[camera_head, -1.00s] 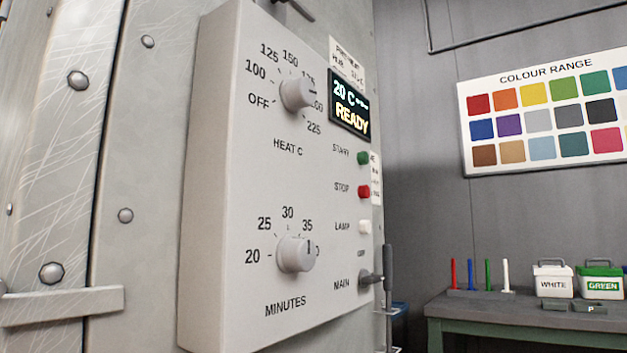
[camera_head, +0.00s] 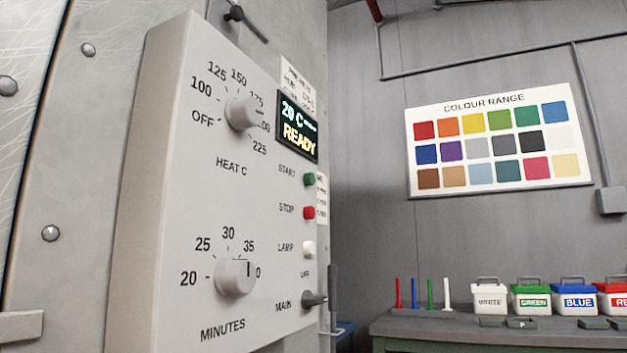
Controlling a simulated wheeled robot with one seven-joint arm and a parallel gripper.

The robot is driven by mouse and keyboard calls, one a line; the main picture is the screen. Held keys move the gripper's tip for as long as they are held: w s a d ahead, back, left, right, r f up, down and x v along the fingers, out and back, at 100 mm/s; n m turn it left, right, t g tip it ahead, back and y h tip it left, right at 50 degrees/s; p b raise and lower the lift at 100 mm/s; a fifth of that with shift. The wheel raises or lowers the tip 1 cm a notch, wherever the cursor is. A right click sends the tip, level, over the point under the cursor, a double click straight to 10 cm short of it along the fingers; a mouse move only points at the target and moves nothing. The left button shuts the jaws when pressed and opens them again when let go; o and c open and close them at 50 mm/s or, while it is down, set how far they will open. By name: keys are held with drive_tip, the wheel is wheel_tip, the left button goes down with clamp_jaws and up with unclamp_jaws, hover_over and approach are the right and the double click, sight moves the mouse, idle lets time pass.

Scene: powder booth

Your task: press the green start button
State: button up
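The green start button (camera_head: 309,179) is on the right side of the light grey control panel (camera_head: 178,170), beside the word START. A red stop button (camera_head: 309,213) and a white lamp button (camera_head: 309,248) are below it. The display (camera_head: 298,127) above it reads 20 C and READY. The heat knob (camera_head: 243,113) and the minutes knob (camera_head: 236,278) are to the left of the buttons. My gripper is not in view.
A bench (camera_head: 470,328) at the lower right holds lidded tubs labelled WHITE (camera_head: 489,299), GREEN (camera_head: 530,300), BLUE (camera_head: 574,300) and a red one at the edge. Several coloured sticks stand at its left. A colour chart (camera_head: 500,188) hangs on the back wall.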

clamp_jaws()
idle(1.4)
